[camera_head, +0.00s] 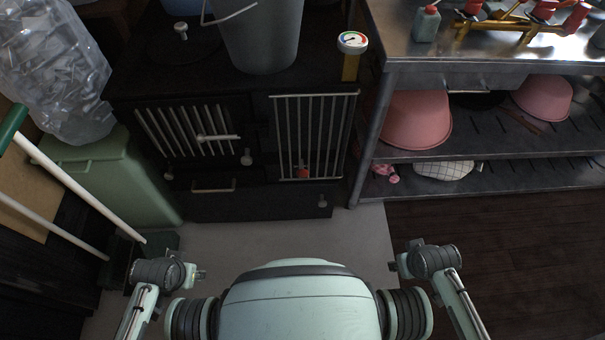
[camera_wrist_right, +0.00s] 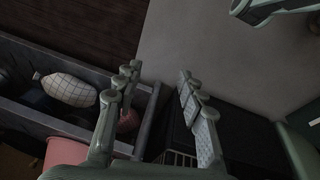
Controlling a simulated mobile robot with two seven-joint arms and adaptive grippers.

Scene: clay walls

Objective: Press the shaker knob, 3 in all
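The black stove (camera_head: 262,205) stands ahead of me against the wall. Several small metal knobs show on its front: one (camera_head: 246,157) between its two grilles, one (camera_head: 168,175) at lower left and one (camera_head: 322,203) at lower right. A red piece (camera_head: 303,173) sits at the foot of the right grille. I cannot tell which is the shaker knob. My right gripper (camera_head: 396,265) is low in front of the stove, apart from it; in the right wrist view (camera_wrist_right: 158,105) its fingers are spread and empty. My left gripper (camera_head: 202,273) is also low and apart; its fingers are too small to read.
A grey bucket (camera_head: 262,35) and a gauge with a white dial (camera_head: 352,42) are at the stove's top. A metal shelf unit (camera_head: 480,150) with pink bowls (camera_head: 415,118) stands right. A green bin (camera_head: 115,175) stands left. The floor (camera_head: 290,236) before the stove is clear.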

